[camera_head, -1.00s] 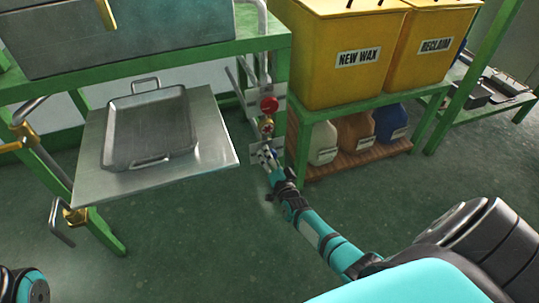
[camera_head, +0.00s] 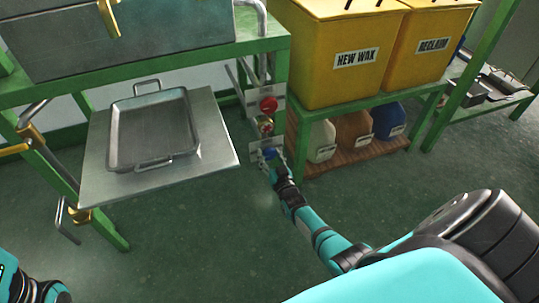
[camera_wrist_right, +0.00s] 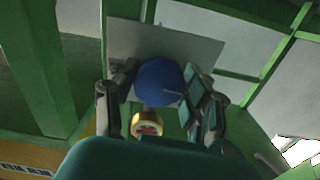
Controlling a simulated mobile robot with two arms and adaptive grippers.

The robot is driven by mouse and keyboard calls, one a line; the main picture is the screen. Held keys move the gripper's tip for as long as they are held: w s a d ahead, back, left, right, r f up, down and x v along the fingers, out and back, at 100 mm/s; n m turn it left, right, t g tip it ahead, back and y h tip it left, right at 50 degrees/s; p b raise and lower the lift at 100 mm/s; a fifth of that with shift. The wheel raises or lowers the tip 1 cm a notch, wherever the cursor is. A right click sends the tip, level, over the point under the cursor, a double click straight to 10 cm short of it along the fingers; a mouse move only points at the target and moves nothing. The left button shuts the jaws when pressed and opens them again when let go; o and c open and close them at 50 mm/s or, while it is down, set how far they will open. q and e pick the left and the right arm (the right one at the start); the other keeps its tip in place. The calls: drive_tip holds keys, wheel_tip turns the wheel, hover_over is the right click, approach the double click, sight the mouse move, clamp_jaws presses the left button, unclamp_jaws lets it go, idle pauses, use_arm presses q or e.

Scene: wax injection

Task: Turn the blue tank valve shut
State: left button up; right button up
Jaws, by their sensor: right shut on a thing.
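The blue tank valve (camera_head: 270,152) is a round blue knob, the lowest in a column of valves on the green stand's post. It also shows in the right wrist view (camera_wrist_right: 160,80), in front of a pale plate. My right gripper (camera_head: 272,161) reaches it from below and is shut on it, one finger on each side. In the right wrist view the fingers (camera_wrist_right: 160,98) flank the knob. The knob's marking and exact turn angle are hard to read. My left gripper is out of view; only part of my left arm shows at the lower left.
Above the blue knob are a yellow-and-red valve (camera_head: 265,126) and a red valve (camera_head: 268,104). A grey tray (camera_head: 152,128) sits on a metal shelf (camera_head: 212,150) to the left. Yellow bins (camera_head: 325,75) and a green rack (camera_head: 300,172) with jugs stand close to the right.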

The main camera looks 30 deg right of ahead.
drive_tip(key=shift+f+n, duration=0.1)
drive_tip(key=shift+n, duration=0.6)
drive_tip(key=o, duration=1.2)
drive_tip(key=v, duration=1.2)
drive_tip(key=shift+a, duration=0.1)
